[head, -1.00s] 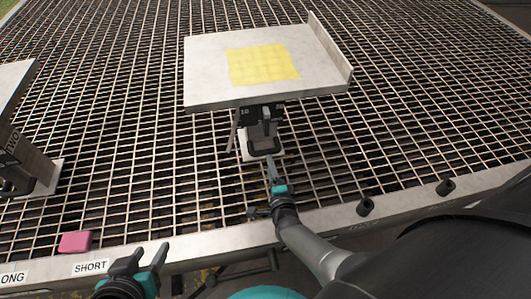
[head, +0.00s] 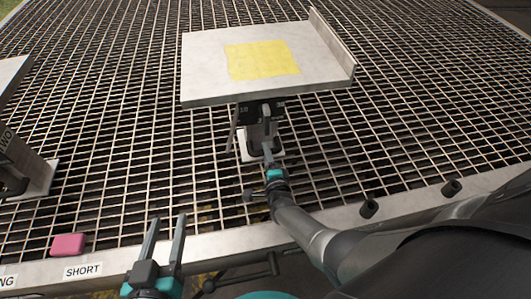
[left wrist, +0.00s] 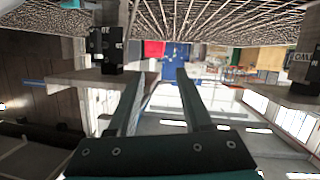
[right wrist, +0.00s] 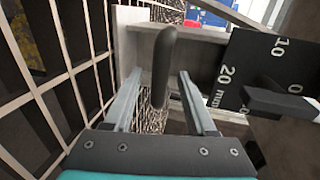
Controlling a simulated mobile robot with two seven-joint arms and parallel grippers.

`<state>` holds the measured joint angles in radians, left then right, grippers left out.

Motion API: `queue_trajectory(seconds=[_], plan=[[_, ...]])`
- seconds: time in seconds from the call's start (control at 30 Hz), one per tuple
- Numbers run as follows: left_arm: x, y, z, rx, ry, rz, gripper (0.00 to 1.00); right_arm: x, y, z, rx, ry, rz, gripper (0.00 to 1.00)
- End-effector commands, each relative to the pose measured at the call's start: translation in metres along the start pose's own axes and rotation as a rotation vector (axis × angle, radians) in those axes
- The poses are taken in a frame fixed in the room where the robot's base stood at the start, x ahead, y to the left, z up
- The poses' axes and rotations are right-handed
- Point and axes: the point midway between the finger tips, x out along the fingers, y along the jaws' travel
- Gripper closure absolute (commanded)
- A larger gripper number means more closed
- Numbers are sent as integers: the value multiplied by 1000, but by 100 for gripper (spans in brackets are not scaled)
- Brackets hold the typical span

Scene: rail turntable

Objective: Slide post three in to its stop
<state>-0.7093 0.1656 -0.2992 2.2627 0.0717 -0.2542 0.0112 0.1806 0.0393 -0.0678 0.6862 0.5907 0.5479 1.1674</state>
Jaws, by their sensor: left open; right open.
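The post (head: 262,140) under the grey plate (head: 205,85) stands on the grating; its number is not readable. A dark scale (right wrist: 255,70) marked 10 and 20 mm shows on it in the right wrist view, with a dark pointer block (right wrist: 280,103) in front. My right gripper (head: 268,150) is at the near side of the post, open. In the right wrist view a dark upright handle (right wrist: 163,60) lies between its fingers, which look apart from it. My left gripper (head: 167,220) is open and empty over the near rail, away from the post.
A yellow square (head: 262,60) lies on the plate. Another post (head: 22,165), labelled in part "WO", stands at the left. A pink block (head: 68,245) sits on the near rail (head: 130,258) by the SHORT label. Two dark pegs (head: 369,208) stand at the right. Grating between is clear.

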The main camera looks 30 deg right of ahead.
Motion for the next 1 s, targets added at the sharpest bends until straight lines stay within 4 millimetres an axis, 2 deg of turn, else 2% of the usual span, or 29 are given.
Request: queue_trajectory(seconds=[0.4,0.87,1.0], plan=[[-7,14,-8,-43,187,35,50,19,0,0,0,0,0,44],[-10,17,-11,-51,223,40,50,22,0,0,0,0,0,44],[-9,17,-11,-50,222,40,50,22,0,0,0,0,0,58]])
